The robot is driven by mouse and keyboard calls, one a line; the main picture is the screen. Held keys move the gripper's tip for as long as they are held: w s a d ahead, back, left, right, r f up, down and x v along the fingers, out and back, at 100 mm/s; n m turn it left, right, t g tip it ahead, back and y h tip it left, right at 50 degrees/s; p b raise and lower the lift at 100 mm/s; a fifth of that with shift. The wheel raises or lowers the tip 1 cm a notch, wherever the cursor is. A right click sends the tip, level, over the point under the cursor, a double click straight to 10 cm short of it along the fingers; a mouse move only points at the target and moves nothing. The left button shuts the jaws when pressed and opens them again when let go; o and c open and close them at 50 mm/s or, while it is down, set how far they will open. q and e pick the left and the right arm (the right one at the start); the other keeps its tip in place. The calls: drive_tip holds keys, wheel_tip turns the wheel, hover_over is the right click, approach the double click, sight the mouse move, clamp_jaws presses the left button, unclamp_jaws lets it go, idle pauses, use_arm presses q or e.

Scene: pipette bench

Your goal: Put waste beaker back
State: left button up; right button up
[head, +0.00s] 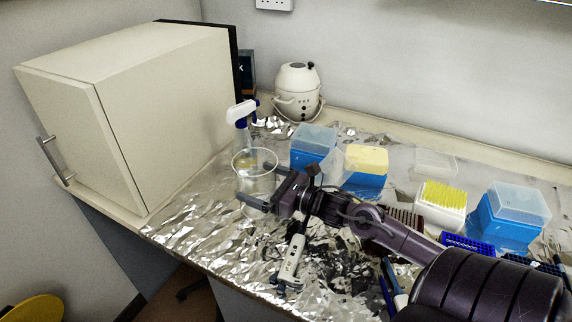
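The waste beaker (256,186) is a clear, wide, empty-looking vessel, upright at the left part of the foil-covered bench. My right gripper (254,184) reaches in from the right, with one finger on the beaker's far side and one on its near side. The fingers look closed against its wall. Whether the beaker's base touches the foil is hard to tell. My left gripper is not in view.
A white-topped spray bottle (241,116) stands just behind the beaker, and a cream cabinet (150,110) is to the left. A white pipette (292,257) is in front. Blue tip boxes (313,146) and a yellow-tip rack (440,205) stand right. Foil (190,222) left of the beaker is clear.

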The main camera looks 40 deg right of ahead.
drive_tip(key=b+v, duration=0.1)
drive_tip(key=v, duration=1)
drive_tip(key=shift+s, duration=0.15)
drive_tip(key=shift+r, duration=0.1)
